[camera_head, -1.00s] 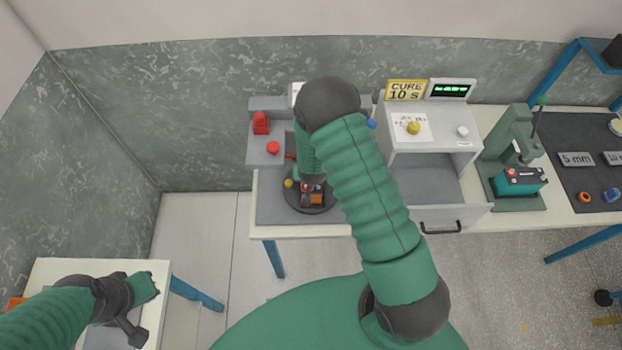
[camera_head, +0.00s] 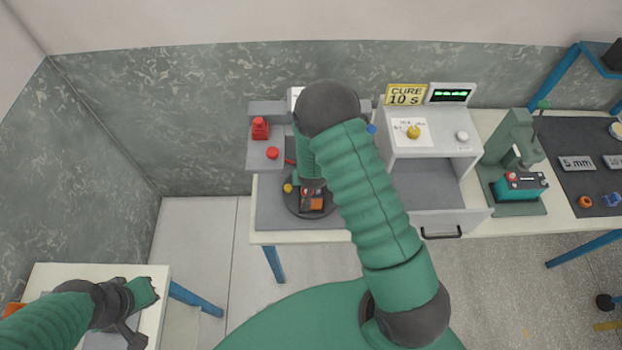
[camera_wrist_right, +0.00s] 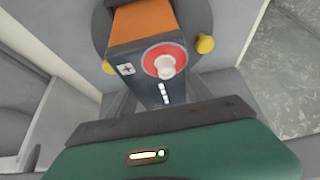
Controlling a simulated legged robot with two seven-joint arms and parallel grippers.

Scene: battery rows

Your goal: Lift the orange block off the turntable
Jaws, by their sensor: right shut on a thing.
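The orange block (camera_head: 316,204), orange with a dark end, is at the dark round turntable (camera_head: 293,203); I cannot tell whether it touches the disc. In the right wrist view the block (camera_wrist_right: 143,24) shows an orange face and a dark grey part with a red ring and pale terminal. The turntable's grey disc (camera_wrist_right: 100,30) shows behind it. My right gripper (camera_head: 308,200) reaches down from above and is shut on the block; its arm hides part of the bench. My left gripper (camera_head: 145,305) is over the small table at lower left, its jaws unclear.
A yellow knob (camera_head: 288,188) sits at the disc's left edge. A red button (camera_head: 272,153) is on the grey station behind. A curing box (camera_head: 432,165) with an open drawer (camera_head: 455,219) stands right. Further right, a green press (camera_head: 516,150) holds a teal battery (camera_head: 521,187).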

